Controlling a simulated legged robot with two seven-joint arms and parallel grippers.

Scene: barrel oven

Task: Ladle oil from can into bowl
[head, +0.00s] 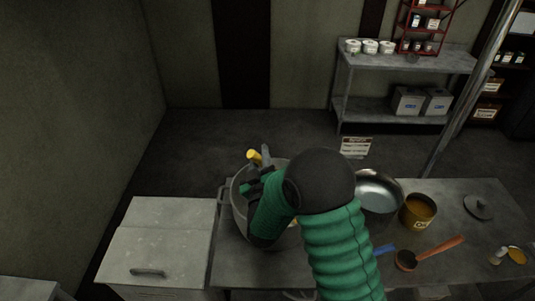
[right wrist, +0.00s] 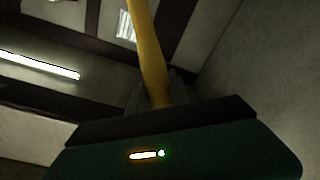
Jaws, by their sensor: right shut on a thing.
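My right gripper (head: 262,172) is over the large grey pot (head: 236,208), shut on a yellow handle (head: 254,157). The handle also rises from the jaws in the right wrist view (right wrist: 150,55). The handle's other end is hidden, so I cannot tell what tool it is. A yellow can (head: 418,212) with lettering stands open on the table, brownish inside. A shiny metal bowl or pan (head: 379,190) sits left of the can, partly behind my right arm. A dark-headed ladle or spoon with an orange handle (head: 436,247) lies in front of the can. My left gripper is out of view.
The grey table (head: 462,222) also holds a lid (head: 479,207) and small items (head: 508,256) at the right. A blue item (head: 384,249) shows beside my arm. A grey chest (head: 160,240) stands at the left. A pole (head: 470,95) rises behind the table.

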